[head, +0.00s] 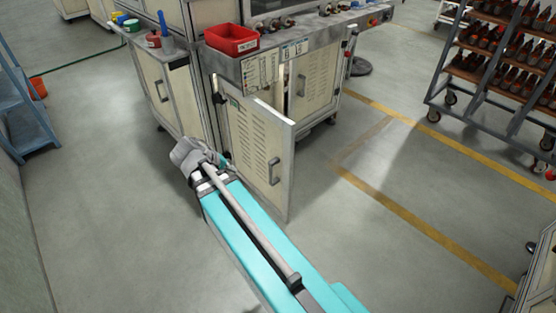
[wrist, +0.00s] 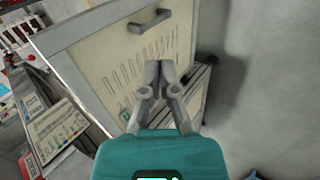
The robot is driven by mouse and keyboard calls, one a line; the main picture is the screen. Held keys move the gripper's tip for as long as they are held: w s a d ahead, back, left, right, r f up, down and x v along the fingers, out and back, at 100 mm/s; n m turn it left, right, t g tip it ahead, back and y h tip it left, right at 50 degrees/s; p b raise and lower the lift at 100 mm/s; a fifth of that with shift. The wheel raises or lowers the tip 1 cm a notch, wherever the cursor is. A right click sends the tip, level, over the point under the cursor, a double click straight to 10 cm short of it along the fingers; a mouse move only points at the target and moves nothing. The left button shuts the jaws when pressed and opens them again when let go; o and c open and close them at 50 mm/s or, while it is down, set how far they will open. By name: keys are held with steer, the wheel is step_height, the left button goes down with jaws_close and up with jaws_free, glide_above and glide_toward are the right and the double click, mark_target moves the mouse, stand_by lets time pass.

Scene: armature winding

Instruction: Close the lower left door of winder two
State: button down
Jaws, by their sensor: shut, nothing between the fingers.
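The lower left door (head: 258,145) of the winder stands open in the head view, swung out from the cabinet front. It is a cream panel with a grey frame, louvre slots and a grey handle (head: 274,170). In the wrist view the door panel (wrist: 125,60) fills the upper middle, with its handle (wrist: 149,21) near the top. My gripper (wrist: 160,68) is shut and empty, its fingertips over the louvred face; I cannot tell whether they touch it. In the head view my arm's wrist lies at the door's left, and the fingers are hard to make out.
A red bin (head: 231,40) sits on the winder's worktop (head: 290,47) above the opening. Another cream cabinet door (head: 312,80) is to the right. A shelf cart (head: 490,75) stands at far right and a blue rack (head: 22,110) at left. The floor (head: 400,160) right of the door is clear.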

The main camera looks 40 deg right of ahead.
mark_target(283, 146)
steer(key=w+d+f+h+b, duration=0.4)
steer(key=d+f+h+b, duration=0.3)
steer(key=b, duration=1.3)
steer(key=shift+d+f+n+h, duration=0.3)
steer(key=shift+d+h, duration=0.75)
steer(key=shift+h, duration=0.55)
steer(key=shift+d+r, duration=0.1)
steer(key=shift+r, duration=0.05)
steer(key=shift+w+d, duration=0.15)
steer(key=shift+d, duration=6.75)
steer(key=shift+d, duration=0.1)
